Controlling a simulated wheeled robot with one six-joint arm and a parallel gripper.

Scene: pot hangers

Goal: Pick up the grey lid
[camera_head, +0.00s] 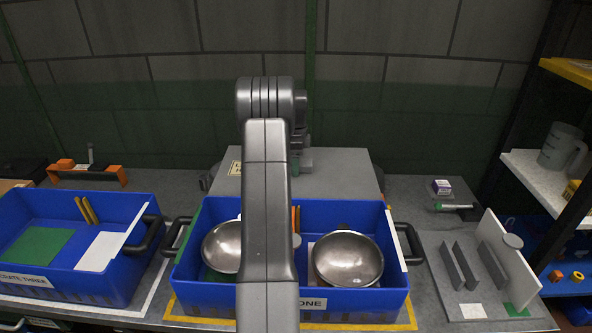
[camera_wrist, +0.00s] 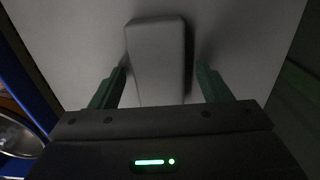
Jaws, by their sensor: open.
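The grey lid (camera_head: 345,175) looks like the flat top of a low grey box behind the middle blue bin. In the wrist view, the lid's pale flat surface (camera_wrist: 82,35) fills most of the picture, with a raised grey block-like handle (camera_wrist: 157,45) on it. My gripper (camera_wrist: 160,68) is open, with one green finger on each side of the handle and a visible gap at both sides. It holds nothing. In the head view, my arm hides most of the gripper and the middle of the lid.
The middle blue bin (camera_head: 185,268) holds two metal bowls (camera_head: 348,260). Another blue bin (camera_head: 120,283) stands at left. A grey rack with upright plates (camera_head: 466,265) is at right, near shelves (camera_head: 540,172). A wall (camera_head: 420,100) rises behind the counter.

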